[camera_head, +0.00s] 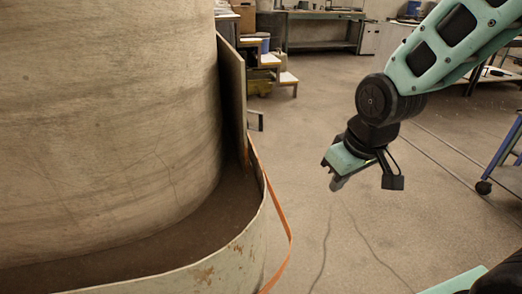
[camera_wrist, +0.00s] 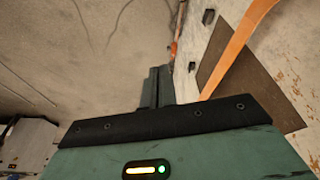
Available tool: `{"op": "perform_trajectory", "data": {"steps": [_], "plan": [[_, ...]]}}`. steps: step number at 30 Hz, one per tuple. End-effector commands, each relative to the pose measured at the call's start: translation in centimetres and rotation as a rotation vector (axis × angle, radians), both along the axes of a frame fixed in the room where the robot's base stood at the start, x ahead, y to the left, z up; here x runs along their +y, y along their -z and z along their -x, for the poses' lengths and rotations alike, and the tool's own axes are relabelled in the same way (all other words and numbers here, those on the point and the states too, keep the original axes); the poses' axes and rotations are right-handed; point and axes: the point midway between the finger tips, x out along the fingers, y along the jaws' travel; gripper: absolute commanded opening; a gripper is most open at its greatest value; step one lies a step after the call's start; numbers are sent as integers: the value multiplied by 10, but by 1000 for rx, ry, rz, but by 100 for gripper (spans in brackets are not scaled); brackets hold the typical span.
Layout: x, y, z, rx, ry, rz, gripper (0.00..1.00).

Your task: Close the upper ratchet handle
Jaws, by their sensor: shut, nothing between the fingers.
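My gripper (camera_head: 338,182) hangs over open floor to the right of the curved metal casing, clear of it. In the wrist view its two dark fingers (camera_wrist: 157,87) are together, with nothing seen between them. An orange strap (camera_head: 279,215) runs along the outer edge of the casing; a wide orange band also shows at the upper right of the wrist view (camera_wrist: 238,48). A small orange-red piece (camera_wrist: 175,45) shows just beyond the fingertips. I cannot make out the upper ratchet handle for certain in either view.
The pale, rust-spotted casing wall (camera_head: 225,262) curves around a large grey-brown cylinder (camera_head: 105,120) at the left. A flat upright panel (camera_head: 233,95) stands at its edge. A blue wheeled cart (camera_head: 503,160) is at the right. Floor between is clear; workbenches (camera_head: 325,30) stand behind.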

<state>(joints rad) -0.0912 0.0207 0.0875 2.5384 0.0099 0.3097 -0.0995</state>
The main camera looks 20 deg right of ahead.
Motion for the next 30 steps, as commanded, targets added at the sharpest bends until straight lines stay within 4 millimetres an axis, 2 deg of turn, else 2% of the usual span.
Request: {"op": "perform_trajectory", "data": {"steps": [1,5,7,12,15,18,22,27,30], "plan": [[-9,35,-12,-29,-4,8,0],[-27,78,-56,-168,-99,54,0],[-33,94,-91,-284,-213,106,0],[-22,101,-165,-580,-533,268,0],[-6,98,-202,-763,-721,389,0],[14,93,-230,-951,-886,526,0],[36,86,-251,-1164,-1026,705,0],[52,79,-259,-1335,-1101,872,0],[56,77,-261,-1377,-1111,916,0]]}}
